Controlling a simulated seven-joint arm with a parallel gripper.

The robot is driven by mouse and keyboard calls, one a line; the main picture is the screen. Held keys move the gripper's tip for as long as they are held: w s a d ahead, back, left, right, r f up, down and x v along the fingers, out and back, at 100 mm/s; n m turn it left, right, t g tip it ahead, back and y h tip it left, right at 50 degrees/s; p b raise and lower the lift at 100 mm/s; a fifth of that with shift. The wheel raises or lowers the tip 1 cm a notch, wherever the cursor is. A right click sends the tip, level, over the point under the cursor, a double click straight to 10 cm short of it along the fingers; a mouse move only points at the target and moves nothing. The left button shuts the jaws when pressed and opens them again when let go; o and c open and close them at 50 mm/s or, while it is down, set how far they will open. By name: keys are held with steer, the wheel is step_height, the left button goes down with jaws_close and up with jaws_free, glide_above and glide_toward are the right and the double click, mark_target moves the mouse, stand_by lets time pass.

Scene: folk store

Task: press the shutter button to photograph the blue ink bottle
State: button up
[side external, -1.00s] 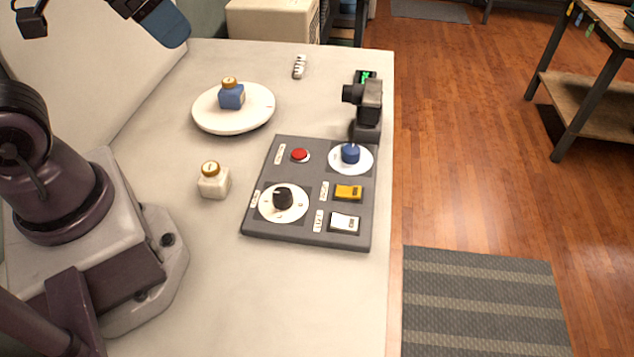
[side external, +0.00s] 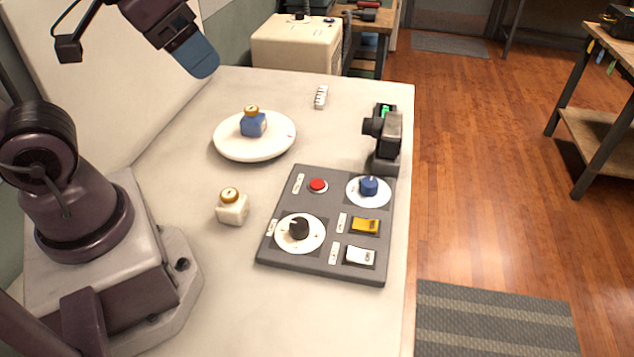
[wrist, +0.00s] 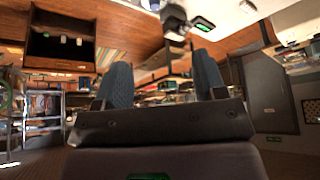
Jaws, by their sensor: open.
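The blue ink bottle (side external: 253,124) with a gold cap stands upright on a round white turntable (side external: 240,151). A camera (side external: 388,138) on a stand sits at the table's right edge, its lens facing left toward the turntable. A dark control panel (side external: 326,262) lies in front of the camera. It has a red button (side external: 318,185), a blue knob (side external: 368,187), a black dial (side external: 299,229), a yellow switch (side external: 365,226) and a white switch (side external: 360,256). My gripper (side external: 203,66) is raised above the table's back left. The wrist view shows its blue fingers (wrist: 162,84) apart with nothing between them.
A pale ink bottle (side external: 232,207) with a gold cap stands left of the panel. A small white ridged object (side external: 321,97) lies near the back of the table. The front of the tabletop is clear. A cream box (side external: 297,45) stands behind the table.

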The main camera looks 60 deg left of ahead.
jaws_close()
stand_by(1.7)
